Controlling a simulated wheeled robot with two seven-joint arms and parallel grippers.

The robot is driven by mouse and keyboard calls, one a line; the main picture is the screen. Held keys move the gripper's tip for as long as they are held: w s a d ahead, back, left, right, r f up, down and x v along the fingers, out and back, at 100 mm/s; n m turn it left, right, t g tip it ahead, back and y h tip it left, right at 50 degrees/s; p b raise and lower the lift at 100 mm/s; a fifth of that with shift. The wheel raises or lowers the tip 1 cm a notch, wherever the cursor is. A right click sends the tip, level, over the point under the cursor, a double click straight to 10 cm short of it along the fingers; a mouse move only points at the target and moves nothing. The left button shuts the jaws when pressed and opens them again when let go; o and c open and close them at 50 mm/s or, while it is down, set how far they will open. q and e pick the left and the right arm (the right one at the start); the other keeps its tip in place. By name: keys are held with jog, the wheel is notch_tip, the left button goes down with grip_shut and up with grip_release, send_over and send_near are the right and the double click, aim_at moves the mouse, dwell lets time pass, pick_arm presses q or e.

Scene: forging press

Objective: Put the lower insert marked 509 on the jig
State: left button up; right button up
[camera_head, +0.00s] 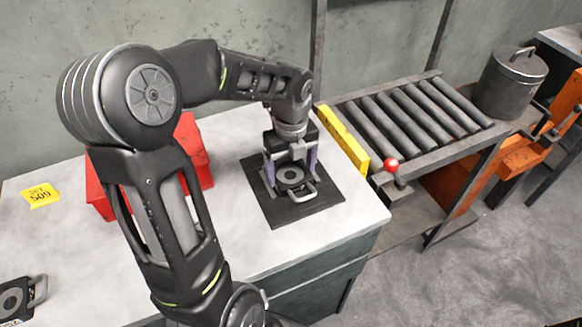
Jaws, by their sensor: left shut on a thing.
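My left gripper (291,172) reaches down over the dark jig plate (322,203) on the light worktop. Its two fingers are shut on a dark insert (291,178) with a grey ring on top and a handle (304,195) toward the front right. The insert is within the jig's outline, between its short grey uprights. I cannot tell whether it rests fully on the jig, and no number on it can be read. A yellow tag (40,195) reading SET 509 lies on the worktop at the left. My right gripper is not in view.
A similar dark insert (12,300) with a handle lies at the lower left, cut by the frame. A red box (188,138) stands behind my arm. A roller conveyor (410,115) with a yellow bar (342,138) and a red knob (391,165) adjoins the worktop's right.

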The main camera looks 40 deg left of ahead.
aim_at(291, 177)
pick_arm(q)
jog(key=o, duration=2)
notch_tip(291, 177, up, 12)
jog(key=shift+r, duration=0.15)
